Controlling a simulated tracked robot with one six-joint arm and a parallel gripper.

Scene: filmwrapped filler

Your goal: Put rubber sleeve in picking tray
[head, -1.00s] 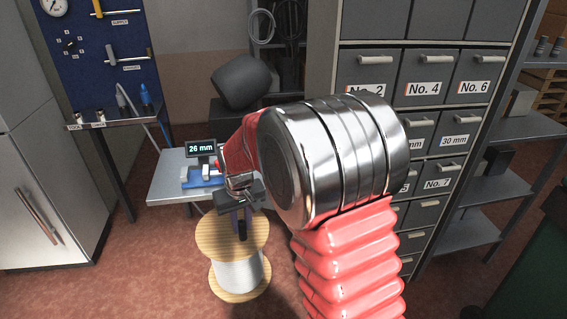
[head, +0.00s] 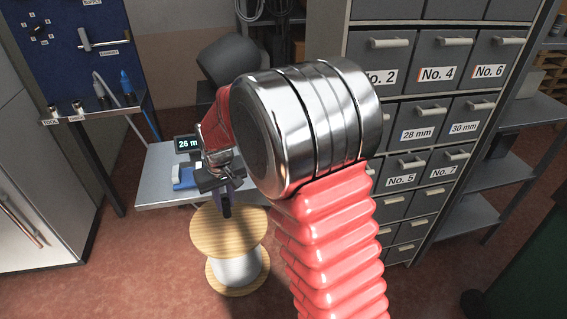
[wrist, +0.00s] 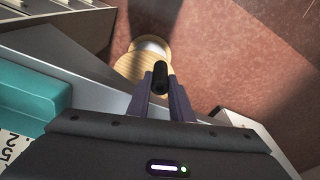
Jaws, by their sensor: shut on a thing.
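My gripper (wrist: 161,90) is shut on a small black cylinder, the rubber sleeve (wrist: 160,76), held between the two purple-grey fingers in the wrist view. In the head view my gripper (head: 226,200) hangs over the wooden spool, and the sleeve shows only as a dark shape between the fingers. I cannot make out a picking tray for sure in either view.
A wooden spool (head: 232,234) stands on the red floor below my gripper. Behind it is a grey bench (head: 160,182) with a display (head: 187,144). A labelled drawer cabinet (head: 420,130) stands right. The wrist view shows a teal block (wrist: 35,90) at left.

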